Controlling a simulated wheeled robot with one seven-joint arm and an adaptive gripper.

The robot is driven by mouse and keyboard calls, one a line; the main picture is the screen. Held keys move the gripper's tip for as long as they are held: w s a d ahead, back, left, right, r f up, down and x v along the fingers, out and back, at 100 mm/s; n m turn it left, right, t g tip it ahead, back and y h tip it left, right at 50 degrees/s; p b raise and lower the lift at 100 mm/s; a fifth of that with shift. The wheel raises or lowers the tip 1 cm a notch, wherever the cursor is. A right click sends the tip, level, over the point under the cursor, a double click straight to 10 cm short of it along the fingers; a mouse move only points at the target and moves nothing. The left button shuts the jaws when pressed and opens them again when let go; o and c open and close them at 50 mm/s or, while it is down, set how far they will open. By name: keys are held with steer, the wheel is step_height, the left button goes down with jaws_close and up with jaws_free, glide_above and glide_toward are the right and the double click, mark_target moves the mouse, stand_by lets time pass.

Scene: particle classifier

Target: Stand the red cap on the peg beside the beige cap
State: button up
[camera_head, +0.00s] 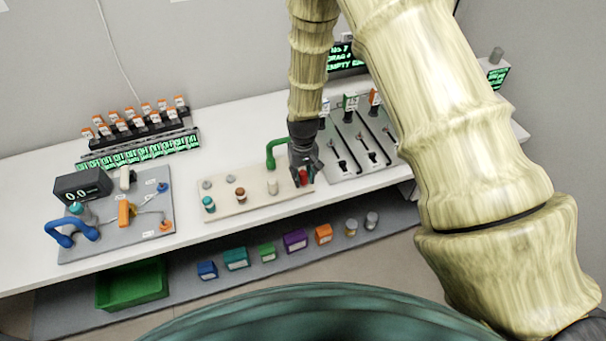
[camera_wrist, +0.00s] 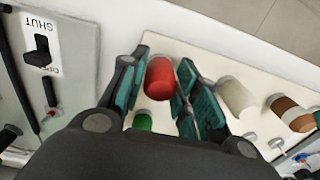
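The red cap (camera_wrist: 159,78) is upright between the two fingers of my gripper (camera_wrist: 162,82) in the wrist view. The fingers flank it closely; I cannot tell whether both press on it. In the head view the red cap (camera_head: 303,177) is at the right end of the cap row, below my gripper (camera_head: 303,168). The beige cap (camera_head: 272,186) stands beside it, to the left; it also shows in the wrist view (camera_wrist: 237,97). Any peg under the red cap is hidden, so I cannot tell whether the cap is seated.
The cream board (camera_head: 258,199) also bears a brown cap (camera_head: 240,193), a teal cap (camera_head: 209,204) and small grey pegs (camera_head: 206,184). A grey panel with levers (camera_head: 350,165) lies to the right.

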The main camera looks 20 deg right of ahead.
mark_target(303, 172)
steer(key=o, duration=0.4)
steer(key=shift+r, duration=6.05)
steer(key=s+d+f+b, duration=0.1)
steer(key=s+f+b, duration=0.1)
steer(key=s+f, duration=0.6)
steer(key=s+d+f+b, duration=0.1)
steer(key=s+f+b, duration=0.1)
steer(key=s+f, duration=0.65)
steer(key=shift+m, duration=0.4)
steer(key=s+f+b, duration=0.1)
steer(key=s+f, duration=0.3)
steer(key=s, duration=0.2)
steer(key=s+d+f+b, duration=0.1)
steer(key=s+f, duration=0.4)
steer(key=s, duration=0.2)
steer(key=s+f+b, duration=0.1)
steer(key=s+f, duration=0.3)
steer(key=s, duration=0.2)
steer(key=shift+s+d+f+b, duration=0.2)
steer(key=shift+s+f+b, duration=0.1)
steer(key=shift+s+f, duration=0.1)
